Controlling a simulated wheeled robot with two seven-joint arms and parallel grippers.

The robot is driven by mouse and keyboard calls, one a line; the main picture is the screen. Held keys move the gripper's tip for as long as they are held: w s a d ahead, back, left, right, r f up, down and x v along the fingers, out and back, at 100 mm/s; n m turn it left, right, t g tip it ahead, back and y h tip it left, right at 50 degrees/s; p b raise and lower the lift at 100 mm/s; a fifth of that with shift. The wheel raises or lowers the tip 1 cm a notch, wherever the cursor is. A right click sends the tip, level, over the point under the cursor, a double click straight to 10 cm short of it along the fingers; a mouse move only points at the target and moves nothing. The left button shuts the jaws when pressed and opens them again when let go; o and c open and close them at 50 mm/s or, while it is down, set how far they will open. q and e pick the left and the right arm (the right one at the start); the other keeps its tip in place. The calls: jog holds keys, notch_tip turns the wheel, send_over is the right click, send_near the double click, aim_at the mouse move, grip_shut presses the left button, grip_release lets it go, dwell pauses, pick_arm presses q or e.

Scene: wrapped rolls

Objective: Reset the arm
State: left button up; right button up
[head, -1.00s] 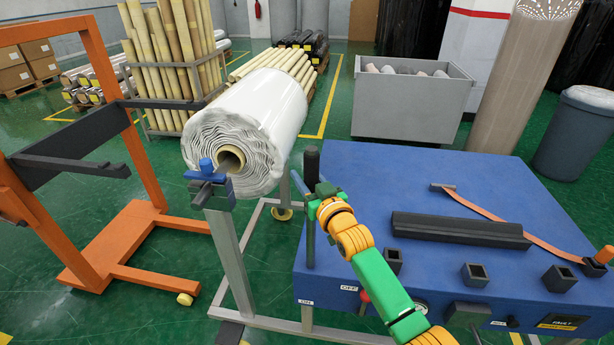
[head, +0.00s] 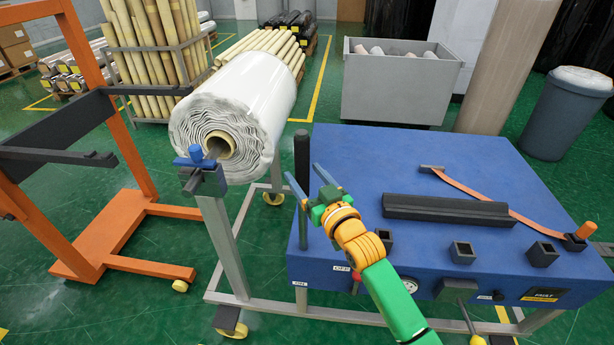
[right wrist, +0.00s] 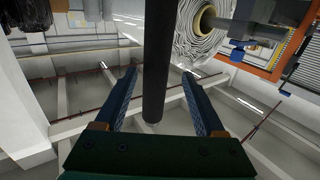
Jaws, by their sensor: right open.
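My right gripper (head: 308,180) is in front of the left end of the blue machine table, close to a dark upright post (head: 302,160). In the right wrist view its two blue fingers (right wrist: 158,98) are spread apart, and the dark post (right wrist: 158,60) stands in line with the gap between them. I cannot tell whether the post is between the fingers or beyond them. The right arm, green and orange, comes in from the bottom. My left gripper is out of view.
A large wrapped white roll (head: 240,110) rests on a grey stand (head: 222,235) left of the blue table (head: 400,160). A black bar (head: 450,210) and an orange strap (head: 490,205) lie on the table. An orange frame (head: 135,235) stands at left.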

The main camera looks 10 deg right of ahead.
jog(key=shift+s+d, duration=0.1)
jog(key=shift+s, duration=0.2)
jog(key=s+d+f+g+h, duration=0.1)
jog(key=s+d+f+g, duration=0.3)
jog(key=f, duration=0.7)
jog(key=s+f+m+g+h, duration=0.1)
jog(key=s+f+g+h, duration=0.1)
jog(key=s+f, duration=0.65)
jog(key=s+d+f+g+h, duration=0.1)
jog(key=s+d+f+g, duration=0.1)
jog(key=f, duration=1.2)
jog(key=s+d+f+g, duration=0.1)
jog(key=s+f, duration=0.3)
jog(key=s, duration=0.6)
jog(key=s+d+f+g+h, duration=0.1)
jog(key=s+f+g, duration=0.3)
jog(key=s, duration=0.7)
jog(key=s+d+f+g, duration=0.3)
jog(key=s+f, duration=0.3)
jog(key=s, duration=0.5)
jog(key=shift+f+h, duration=0.15)
jog(key=shift+h, duration=0.15)
